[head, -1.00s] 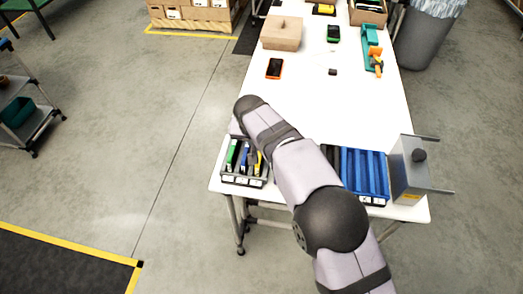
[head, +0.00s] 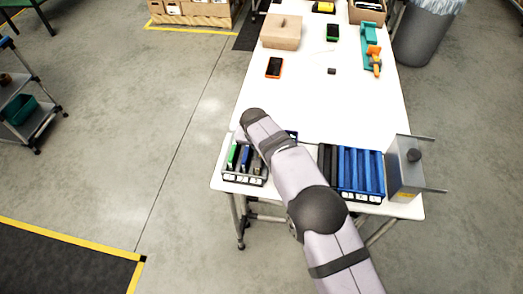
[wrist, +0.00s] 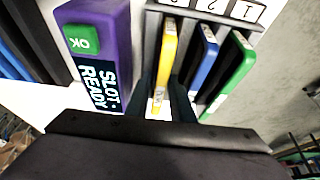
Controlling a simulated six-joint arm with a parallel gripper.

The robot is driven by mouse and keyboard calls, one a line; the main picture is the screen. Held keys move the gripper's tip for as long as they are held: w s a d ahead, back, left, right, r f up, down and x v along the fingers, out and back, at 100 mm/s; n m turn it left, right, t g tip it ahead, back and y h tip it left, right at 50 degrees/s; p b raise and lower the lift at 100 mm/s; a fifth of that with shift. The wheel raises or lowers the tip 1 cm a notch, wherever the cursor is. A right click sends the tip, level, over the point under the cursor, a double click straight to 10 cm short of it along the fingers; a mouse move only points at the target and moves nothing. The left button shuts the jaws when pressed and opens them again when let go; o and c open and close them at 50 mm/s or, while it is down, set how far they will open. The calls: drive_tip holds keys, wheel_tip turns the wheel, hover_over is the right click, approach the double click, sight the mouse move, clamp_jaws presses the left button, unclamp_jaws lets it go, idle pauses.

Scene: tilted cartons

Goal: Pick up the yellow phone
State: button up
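The yellow phone (wrist: 167,55) stands in a slot of a dark rack (wrist: 153,30), beside a blue phone (wrist: 206,58) and a green phone (wrist: 238,65) in the wrist view. My gripper (wrist: 164,92) is over the rack, its dark fingers on either side of the yellow phone; they look open, with contact hard to tell. In the head view the rack (head: 230,177) is at the table's near left corner, where my arm hides the yellow phone and the gripper. The green (head: 233,155) and blue (head: 246,158) phones show there.
A purple box (wrist: 105,35) with a display reading "SLOT: READY" stands close beside the rack. A blue divided tray (head: 362,172) and a grey metal box (head: 404,165) are to the right. An orange-edged phone (head: 274,67) lies farther back. The table's middle is clear.

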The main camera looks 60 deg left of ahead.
clamp_jaws()
drive_tip(key=shift+r, duration=0.2)
